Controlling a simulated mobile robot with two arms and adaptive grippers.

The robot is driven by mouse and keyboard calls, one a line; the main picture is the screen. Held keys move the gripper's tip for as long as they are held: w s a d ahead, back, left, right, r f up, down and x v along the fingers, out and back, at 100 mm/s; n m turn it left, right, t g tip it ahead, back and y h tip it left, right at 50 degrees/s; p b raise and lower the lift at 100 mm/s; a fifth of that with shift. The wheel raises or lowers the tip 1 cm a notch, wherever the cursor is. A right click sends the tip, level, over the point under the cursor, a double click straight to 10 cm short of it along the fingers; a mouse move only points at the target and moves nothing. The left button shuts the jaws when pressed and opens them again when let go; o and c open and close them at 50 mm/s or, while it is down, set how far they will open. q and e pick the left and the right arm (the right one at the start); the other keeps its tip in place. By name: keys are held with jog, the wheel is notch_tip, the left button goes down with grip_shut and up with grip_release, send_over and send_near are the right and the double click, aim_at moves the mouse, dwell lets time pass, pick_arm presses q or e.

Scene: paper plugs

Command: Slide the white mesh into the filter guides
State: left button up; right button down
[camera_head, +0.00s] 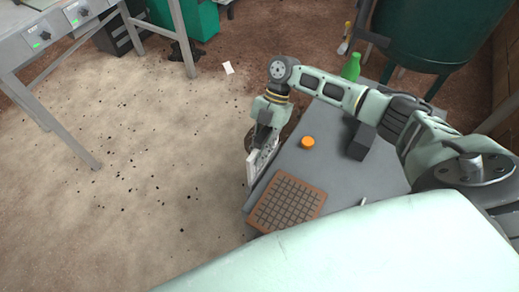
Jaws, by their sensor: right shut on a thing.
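The white mesh (261,164) is a small pale framed panel. It stands tilted on edge at the left edge of a grey table (335,178). My right gripper (265,138) reaches down to it from above and is shut on its upper part. The gripper hides that part of the mesh. I cannot tell whether the mesh touches the table edge. I cannot make out the filter guides in this view. My left gripper is not in view.
A brown board with a dark grid (314,205) and an orange round lid (308,142) lie on the table. A dark block (361,142) and a green bottle (351,67) are farther right. The sandy floor (150,150) at left is mostly open. A grey bench (45,52) stands at upper left.

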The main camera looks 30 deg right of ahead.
jog(key=shift+f+b, duration=1.8)
jog(key=shift+f, duration=0.65)
dwell(1.5)
jog(key=shift+r, duration=0.2)
jog(key=shift+d, duration=0.1)
dwell(0.9)
jog(key=shift+f, duration=0.2)
dwell(0.5)
jog(key=shift+r+p, duration=0.2)
jog(key=shift+p, duration=0.1)
dwell(1.3)
jog(key=shift+f, duration=0.25)
jog(key=shift+s, duration=0.1)
